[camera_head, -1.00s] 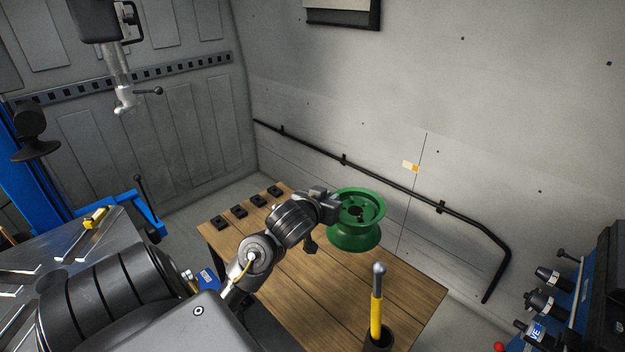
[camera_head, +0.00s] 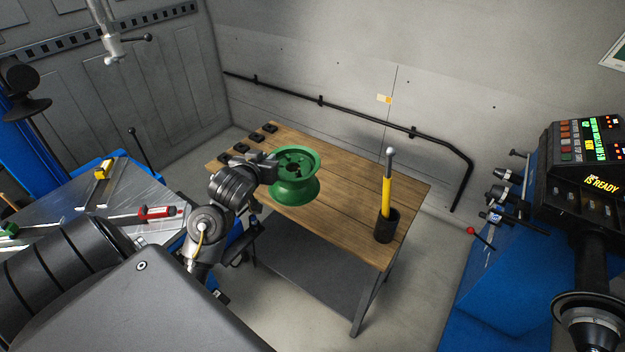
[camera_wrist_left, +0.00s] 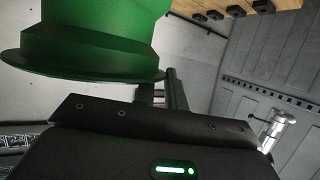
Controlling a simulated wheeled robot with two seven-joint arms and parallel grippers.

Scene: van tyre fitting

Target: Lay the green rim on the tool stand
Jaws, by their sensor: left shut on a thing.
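The green rim (camera_head: 297,184) shows over the wooden top of the tool stand (camera_head: 345,205) in the head view. My left gripper (camera_head: 274,168) is shut on the green rim at its left edge. The rim's open face with its holes points up and is slightly tilted. I cannot tell whether its underside touches the wood. In the left wrist view the green rim (camera_wrist_left: 95,38) fills the upper left, close to the gripper (camera_wrist_left: 170,90). My right gripper is not in view.
A black cup (camera_head: 386,226) with a yellow-handled tool (camera_head: 387,190) stands on the stand's right part. Several small black blocks (camera_head: 254,138) lie along its left edge. A blue machine (camera_head: 510,270) is at right. Bare wood lies between rim and cup.

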